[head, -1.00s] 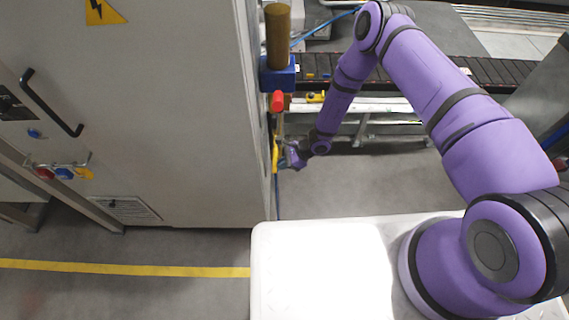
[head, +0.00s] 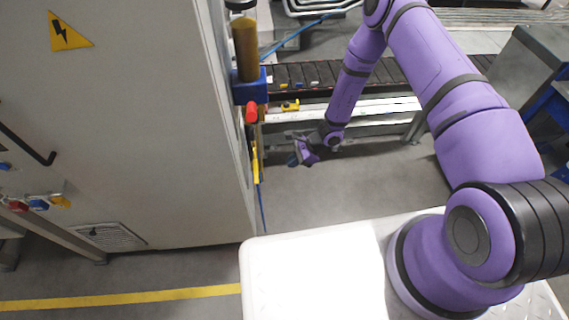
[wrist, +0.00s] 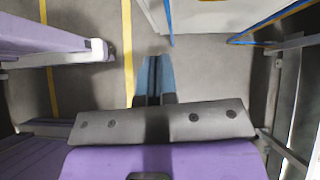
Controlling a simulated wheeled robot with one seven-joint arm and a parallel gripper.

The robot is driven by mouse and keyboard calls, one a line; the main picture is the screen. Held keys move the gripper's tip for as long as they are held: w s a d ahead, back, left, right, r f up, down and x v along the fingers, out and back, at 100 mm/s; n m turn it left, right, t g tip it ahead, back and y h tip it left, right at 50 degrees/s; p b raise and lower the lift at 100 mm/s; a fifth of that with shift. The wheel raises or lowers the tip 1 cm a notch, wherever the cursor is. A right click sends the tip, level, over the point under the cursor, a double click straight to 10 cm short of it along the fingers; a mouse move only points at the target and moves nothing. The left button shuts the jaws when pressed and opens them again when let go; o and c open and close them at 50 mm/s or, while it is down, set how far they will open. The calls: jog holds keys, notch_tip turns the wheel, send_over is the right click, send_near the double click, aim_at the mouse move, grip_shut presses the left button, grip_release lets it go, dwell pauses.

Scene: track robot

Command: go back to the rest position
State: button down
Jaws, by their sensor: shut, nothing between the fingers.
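My gripper (head: 294,158) hangs at the end of my purple arm in the head view, to the right of the grey cabinet's side and in front of the conveyor. In the wrist view my gripper (wrist: 153,62) shows its two blue-grey fingers together with nothing between them. Bare floor lies beyond the fingertips. My gripper is apart from the red-ended yellow part on the cabinet's side.
The grey cabinet (head: 130,130) stands on the left. A blue holder (head: 249,88) with a brown cylinder (head: 245,50) and a red-ended part (head: 252,112) sit by its right edge. The conveyor (head: 300,76) runs behind. Floor (head: 330,195) right of the cabinet is clear.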

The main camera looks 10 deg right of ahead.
jog(key=shift+d+r, duration=0.1)
jog(key=shift+d, duration=0.05)
jog(key=d+r+n+h, duration=0.1)
jog(key=d+r+n, duration=0.15)
jog(key=r, duration=1.15)
jog(key=w+d+r+n+t+h, duration=0.1)
jog(key=r+n, duration=0.3)
jog(key=r, duration=1)
jog(key=d+r+n, duration=0.2)
jog(key=r+n, duration=0.2)
jog(key=r, duration=1)
jog(key=s+d+r+n+t+h, duration=0.25)
jog(key=s+d+r+n, duration=0.2)
jog(key=s+r, duration=0.95)
jog(key=s+d+r+n+t+h, duration=0.1)
jog(key=s+d+r+h, duration=0.1)
jog(key=s+d+r, duration=0.2)
jog(key=s+d+r+n+t+h, duration=0.1)
jog(key=s+d+r+h, duration=0.1)
jog(key=s, duration=0.8)
jog(key=shift+d+r, duration=0.85)
jog(key=shift+r, duration=0.1)
